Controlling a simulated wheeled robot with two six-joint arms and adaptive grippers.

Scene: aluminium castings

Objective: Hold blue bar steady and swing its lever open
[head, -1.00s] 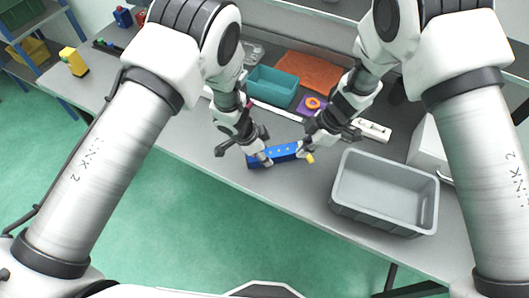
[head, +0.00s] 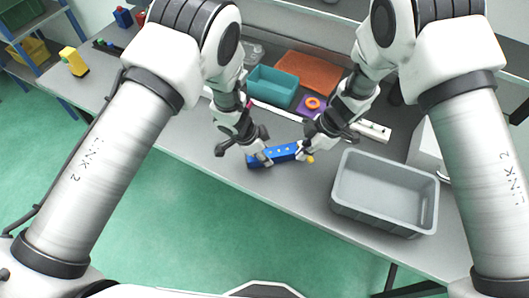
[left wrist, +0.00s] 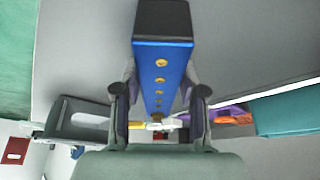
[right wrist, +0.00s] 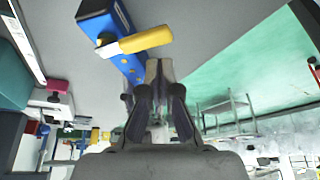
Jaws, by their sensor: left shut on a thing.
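The blue bar (head: 284,152) lies near the bench's front edge, with a row of brass-coloured dots along it in the left wrist view (left wrist: 161,75). My left gripper (head: 266,158) is shut on the bar, one finger on each side. The yellow lever (right wrist: 140,41) lies across the bar's end in the right wrist view. Only a small yellow part of it (head: 310,160) shows in the head view. My right gripper (right wrist: 158,66) is at that end, its fingertips close together beside the lever, with nothing visible between them. Whether they touch the lever is unclear.
A grey crate (head: 385,222) stands just right of the bar. Behind are a teal bin (head: 271,91), an orange mat (head: 308,72), an orange ring (head: 313,103) on a purple piece, and a white strip (head: 375,131). The bench left of the bar is mostly clear.

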